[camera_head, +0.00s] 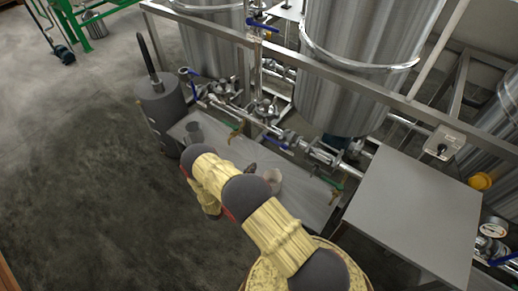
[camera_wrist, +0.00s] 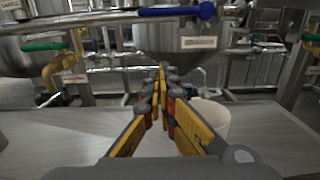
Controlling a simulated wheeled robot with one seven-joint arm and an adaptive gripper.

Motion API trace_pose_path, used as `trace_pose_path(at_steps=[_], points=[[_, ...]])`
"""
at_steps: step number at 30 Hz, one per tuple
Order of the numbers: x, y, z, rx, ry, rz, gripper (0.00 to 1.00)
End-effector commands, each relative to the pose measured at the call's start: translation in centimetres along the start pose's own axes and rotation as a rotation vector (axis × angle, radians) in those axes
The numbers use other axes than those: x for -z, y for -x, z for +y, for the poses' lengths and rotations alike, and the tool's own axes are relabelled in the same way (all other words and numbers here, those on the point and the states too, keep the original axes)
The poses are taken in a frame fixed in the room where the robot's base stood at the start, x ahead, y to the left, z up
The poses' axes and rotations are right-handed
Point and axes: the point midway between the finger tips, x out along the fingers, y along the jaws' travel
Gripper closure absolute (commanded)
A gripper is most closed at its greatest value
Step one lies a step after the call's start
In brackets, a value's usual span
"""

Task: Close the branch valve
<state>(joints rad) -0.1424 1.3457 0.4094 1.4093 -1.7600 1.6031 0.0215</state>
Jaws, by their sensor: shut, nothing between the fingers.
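Several valves sit on the pipework, and I cannot tell which is the branch valve. In the wrist view a blue lever (camera_wrist: 172,12) lies level along a horizontal pipe at the top. A brass tap with a green handle (camera_wrist: 45,45) is at the left, and another green handle (camera_wrist: 311,37) is at the right edge. My gripper (camera_wrist: 162,76) is shut and empty, its fingertips below the blue lever in the picture and apart from it. In the head view a blue lever (camera_head: 275,141) and a green-handled tap (camera_head: 237,131) are beyond my arm.
A pale cup (camera_wrist: 213,115) stands on the grey bench right of my fingers; a grey cup (camera_head: 193,131) is farther left. Steel tanks (camera_head: 365,60) and a long rail (camera_head: 290,55) stand behind. A dark cylinder (camera_head: 163,105) is left of the bench.

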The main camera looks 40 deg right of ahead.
Motion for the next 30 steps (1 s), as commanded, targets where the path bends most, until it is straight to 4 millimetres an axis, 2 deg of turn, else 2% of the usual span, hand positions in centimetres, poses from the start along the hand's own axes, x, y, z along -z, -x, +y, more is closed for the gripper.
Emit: trace_pose_path(at_steps=[4,8,20,24,30], points=[[-0.6,-0.7,0.1,-0.004,-0.001,-0.023,1.0],[-0.6,-2.4,0.0,-0.001,-0.002,-0.022,1.0],[-0.7,-10.1,-0.1,0.0,-0.003,-0.022,1.0],[-2.9,-10.6,0.1,-0.003,-0.003,-0.022,1.0],[-4.4,-10.8,0.0,-0.004,0.0,-0.02,1.0]])
